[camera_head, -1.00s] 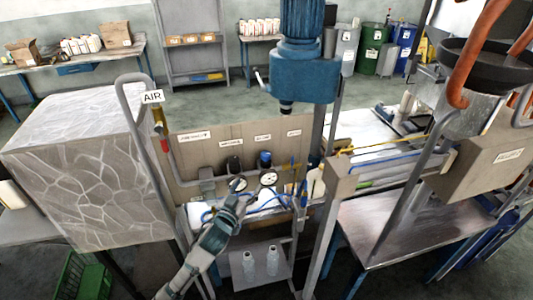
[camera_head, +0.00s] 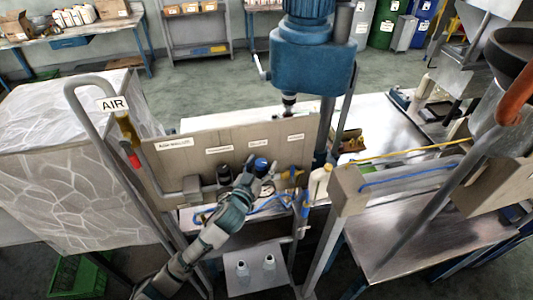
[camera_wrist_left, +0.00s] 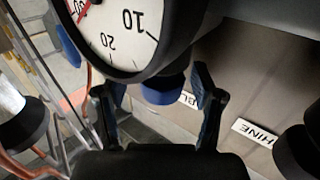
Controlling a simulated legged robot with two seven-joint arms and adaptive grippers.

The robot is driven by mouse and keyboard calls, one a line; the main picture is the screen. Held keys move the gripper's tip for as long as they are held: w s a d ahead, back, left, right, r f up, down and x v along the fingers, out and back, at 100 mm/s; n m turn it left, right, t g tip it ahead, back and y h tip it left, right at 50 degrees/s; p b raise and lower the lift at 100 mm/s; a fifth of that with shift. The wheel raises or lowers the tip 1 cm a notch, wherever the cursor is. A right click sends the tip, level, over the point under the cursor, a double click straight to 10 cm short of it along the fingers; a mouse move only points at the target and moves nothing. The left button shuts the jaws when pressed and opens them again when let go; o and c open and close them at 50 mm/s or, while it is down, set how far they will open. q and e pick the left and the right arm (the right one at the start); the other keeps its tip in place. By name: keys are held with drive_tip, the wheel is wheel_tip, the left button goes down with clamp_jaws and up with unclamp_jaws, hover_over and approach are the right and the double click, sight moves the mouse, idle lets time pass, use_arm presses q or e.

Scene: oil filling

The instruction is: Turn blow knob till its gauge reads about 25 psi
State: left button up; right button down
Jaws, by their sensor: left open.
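The blue blow knob (camera_head: 262,163) is on the tan panel beneath its label. My left gripper (camera_head: 261,172) reaches it from below. In the left wrist view the open fingers (camera_wrist_left: 158,100) stand either side of the blue knob (camera_wrist_left: 165,89), with space showing at the sides; contact is not visible. A white gauge (camera_wrist_left: 118,32) fills the upper left there, close in front of the knob. Its 10 and 20 marks show upside down. The red needle (camera_wrist_left: 83,10) shows only in part at the top, so I cannot tell the reading. My right gripper is not in view.
A black knob (camera_head: 224,173) sits left of the blue one. A grey pipe with the AIR label (camera_head: 112,104) stands left. Two white bottles (camera_head: 269,262) stand on a low shelf.

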use_arm(q)
drive_tip(key=shift+w+a, duration=0.2)
drive_tip(key=shift+s+a+r, duration=0.1)
drive_tip(key=shift+s+a, duration=0.05)
drive_tip(key=shift+s, duration=0.2)
drive_tip(key=shift+c, duration=1.4)
drive_tip(key=shift+d, duration=0.25)
drive_tip(key=c, duration=0.9)
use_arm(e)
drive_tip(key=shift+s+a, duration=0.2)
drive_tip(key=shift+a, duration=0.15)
use_arm(q)
drive_tip(key=shift+y, duration=0.3)
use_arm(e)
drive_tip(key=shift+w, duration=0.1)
